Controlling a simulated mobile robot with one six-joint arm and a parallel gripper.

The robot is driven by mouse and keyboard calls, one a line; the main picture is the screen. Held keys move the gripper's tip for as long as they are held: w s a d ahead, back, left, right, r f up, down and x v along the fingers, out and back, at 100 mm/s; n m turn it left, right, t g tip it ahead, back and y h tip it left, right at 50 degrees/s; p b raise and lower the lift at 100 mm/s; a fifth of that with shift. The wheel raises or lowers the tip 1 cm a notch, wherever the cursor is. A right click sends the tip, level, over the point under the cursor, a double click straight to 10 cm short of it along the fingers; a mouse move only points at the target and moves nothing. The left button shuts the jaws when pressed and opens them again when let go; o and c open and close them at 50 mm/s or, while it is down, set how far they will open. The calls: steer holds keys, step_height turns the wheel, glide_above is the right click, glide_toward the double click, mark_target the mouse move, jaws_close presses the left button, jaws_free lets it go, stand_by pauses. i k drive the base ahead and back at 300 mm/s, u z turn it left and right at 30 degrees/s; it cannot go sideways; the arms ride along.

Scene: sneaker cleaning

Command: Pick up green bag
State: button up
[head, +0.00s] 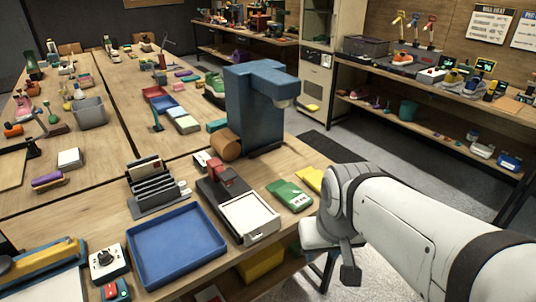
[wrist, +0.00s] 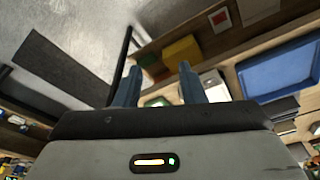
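A green bag (head: 290,195), flat with a pale label, lies on the wooden table near its right edge. It is between a white-topped box and a yellow packet. My gripper (wrist: 158,82) shows two blue-grey fingers standing apart with nothing between them. In the head view, my wrist is off the table's right edge, in front of and to the right of the bag; the fingertips are hard to make out there.
The white-topped box (head: 250,217) and a blue tray (head: 178,246) stand left of the bag. The yellow packet (head: 309,179) lies just right of it. A tall blue machine (head: 258,105) stands behind. A yellow bin (head: 261,263) sits below the tabletop.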

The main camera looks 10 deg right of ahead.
mark_target(293, 196)
steer(key=i, duration=0.2)
steer(key=k, duration=1.2)
steer(key=z, duration=0.8)
steer(key=i, duration=2.15)
steer(key=u, duration=0.7)
